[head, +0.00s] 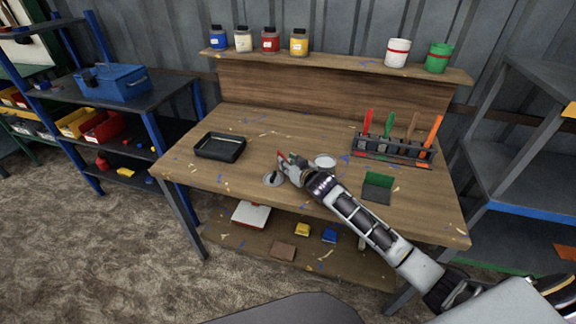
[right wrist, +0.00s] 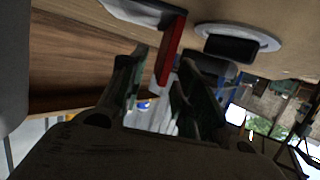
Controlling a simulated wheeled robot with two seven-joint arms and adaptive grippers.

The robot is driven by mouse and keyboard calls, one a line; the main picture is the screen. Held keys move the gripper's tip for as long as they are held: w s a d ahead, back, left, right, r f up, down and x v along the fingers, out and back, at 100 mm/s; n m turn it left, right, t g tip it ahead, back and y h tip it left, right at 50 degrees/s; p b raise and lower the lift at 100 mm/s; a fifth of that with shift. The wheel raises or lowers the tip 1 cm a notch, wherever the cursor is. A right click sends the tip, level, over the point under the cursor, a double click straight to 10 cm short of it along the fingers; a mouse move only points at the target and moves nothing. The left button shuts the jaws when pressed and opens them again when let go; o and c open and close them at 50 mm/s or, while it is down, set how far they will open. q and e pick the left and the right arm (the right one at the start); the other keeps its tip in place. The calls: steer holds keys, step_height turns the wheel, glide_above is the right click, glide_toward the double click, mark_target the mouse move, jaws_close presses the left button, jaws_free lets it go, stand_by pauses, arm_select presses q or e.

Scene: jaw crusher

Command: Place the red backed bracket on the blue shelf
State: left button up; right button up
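The red-backed bracket shows in the right wrist view as an upright red plate (right wrist: 172,50) with a pale grey part beside it. In the head view only a small red sliver (head: 280,155) shows at the tip of my right gripper (head: 290,163), over the bench. In the right wrist view the red plate's end lies between the two dark fingertips (right wrist: 160,66); I cannot tell whether they touch it. My left gripper is not in view.
The bench (head: 255,128) holds a black tray (head: 219,147), a pale disc (head: 273,179) with a dark piece on it, a white round dish (head: 325,161), a green-backed bracket (head: 379,187) and a tool rack (head: 395,149). A blue-posted rack (head: 182,147) stands left.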

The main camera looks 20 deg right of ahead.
mark_target(284, 157)
steer(key=shift+x, duration=1.95)
steer(key=shift+r, duration=0.15)
steer(key=shift+c, duration=0.2)
jaws_close()
